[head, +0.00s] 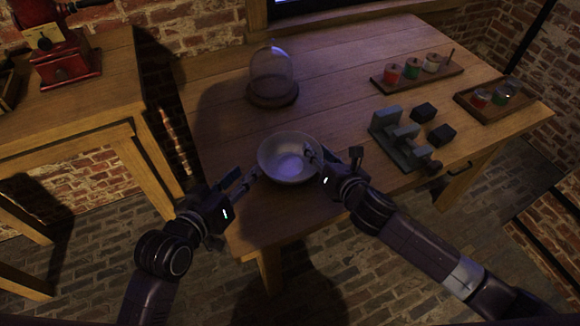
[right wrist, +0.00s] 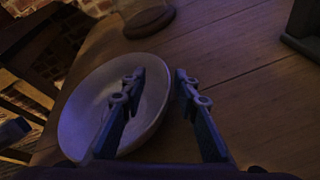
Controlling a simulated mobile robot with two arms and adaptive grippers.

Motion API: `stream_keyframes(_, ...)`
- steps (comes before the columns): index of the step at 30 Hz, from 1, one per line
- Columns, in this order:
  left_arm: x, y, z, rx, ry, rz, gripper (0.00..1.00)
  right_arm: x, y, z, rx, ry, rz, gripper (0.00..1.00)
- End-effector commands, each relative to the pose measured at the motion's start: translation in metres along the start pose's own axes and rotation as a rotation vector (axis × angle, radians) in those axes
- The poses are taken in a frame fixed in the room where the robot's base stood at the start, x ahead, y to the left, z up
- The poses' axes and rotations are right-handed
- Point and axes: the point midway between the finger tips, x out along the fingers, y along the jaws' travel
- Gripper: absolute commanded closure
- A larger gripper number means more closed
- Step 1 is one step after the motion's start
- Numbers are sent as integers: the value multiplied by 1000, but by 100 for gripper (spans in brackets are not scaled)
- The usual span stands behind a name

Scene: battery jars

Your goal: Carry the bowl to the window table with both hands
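A pale round bowl (head: 284,172) sits on the near left part of the large wooden table (head: 225,125), below a window edge (head: 310,5). It looks empty. My left gripper (head: 254,174) is at the bowl's left rim; its fingers are too small to tell open from shut. My right gripper (head: 314,155) is at the bowl's right rim. In the right wrist view my right gripper (right wrist: 158,80) is open, one finger over the bowl (right wrist: 85,105) and the other outside its rim. Contact with the rim is not clear.
A glass dome (head: 272,75) stands behind the bowl. A grey device with dark blocks (head: 400,140) stands to the right. Two wooden trays (head: 420,72) (head: 500,110) hold jars at the back right. Another wooden table (head: 85,95) with a red grinder (head: 65,65) stands left, across a floor gap.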

Motion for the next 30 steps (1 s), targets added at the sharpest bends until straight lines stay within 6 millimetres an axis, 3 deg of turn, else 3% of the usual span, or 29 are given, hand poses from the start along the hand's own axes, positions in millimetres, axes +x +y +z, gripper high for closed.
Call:
stream_keyframes(5,-2,0,0,0,0,0,68,-16,-1,-1,-2,2,0,71)
stream_keyframes(19,-2,0,0,0,0,0,68,-103,0,-1,-1,2,0,71)
stream_keyframes(24,-2,0,0,0,0,0,68,-117,0,-1,0,1,-1,71)
stream_keyframes(30,-2,0,0,0,0,0,68,-120,0,0,0,0,0,71)
